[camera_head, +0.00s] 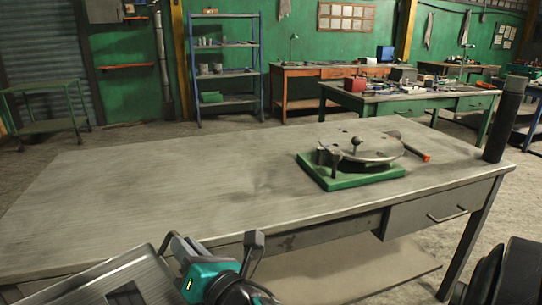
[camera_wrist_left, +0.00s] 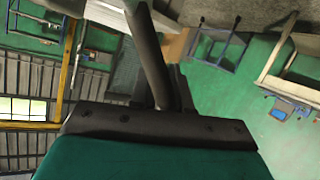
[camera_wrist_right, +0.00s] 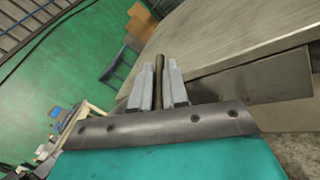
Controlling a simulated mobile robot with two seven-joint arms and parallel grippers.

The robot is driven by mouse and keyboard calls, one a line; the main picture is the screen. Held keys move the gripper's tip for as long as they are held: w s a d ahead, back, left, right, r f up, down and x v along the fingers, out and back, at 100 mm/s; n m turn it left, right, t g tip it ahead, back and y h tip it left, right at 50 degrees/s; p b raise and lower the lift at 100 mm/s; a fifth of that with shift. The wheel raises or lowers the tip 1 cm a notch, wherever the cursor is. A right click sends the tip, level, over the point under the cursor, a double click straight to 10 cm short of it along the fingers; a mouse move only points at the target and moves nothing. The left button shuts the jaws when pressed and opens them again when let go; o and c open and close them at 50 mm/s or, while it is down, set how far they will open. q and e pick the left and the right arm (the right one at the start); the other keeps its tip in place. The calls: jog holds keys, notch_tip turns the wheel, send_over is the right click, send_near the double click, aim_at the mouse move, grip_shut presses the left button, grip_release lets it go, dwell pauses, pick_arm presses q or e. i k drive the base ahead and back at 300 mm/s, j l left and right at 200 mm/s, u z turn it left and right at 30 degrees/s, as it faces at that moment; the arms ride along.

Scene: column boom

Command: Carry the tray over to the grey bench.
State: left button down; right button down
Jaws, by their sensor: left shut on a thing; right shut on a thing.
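The grey metal tray (camera_head: 112,284) shows in part at the bottom left of the head view, in front of the near edge of the grey bench (camera_head: 150,185). My right gripper (camera_head: 178,248) is at the tray's right side. In the right wrist view its two grey fingers (camera_wrist_right: 160,88) are shut around a dark bar, with the bench beyond. My left gripper is out of the head view. In the left wrist view it (camera_wrist_left: 160,100) is shut at a dark bar (camera_wrist_left: 148,50). The tray's left part is cut off.
A green-based round fixture (camera_head: 350,178) stands on the bench's right half, with an orange-tipped tool (camera_head: 412,148) beside it. A dark upright cylinder (camera_head: 505,118) stands at the right corner. The bench's left half is bare. A blue shelf rack (camera_head: 225,70) stands behind.

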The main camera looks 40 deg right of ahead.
aim_at(139, 202)
jog(key=i, duration=1.35)
jog(key=z, duration=0.85)
jog(key=i+j, duration=0.05)
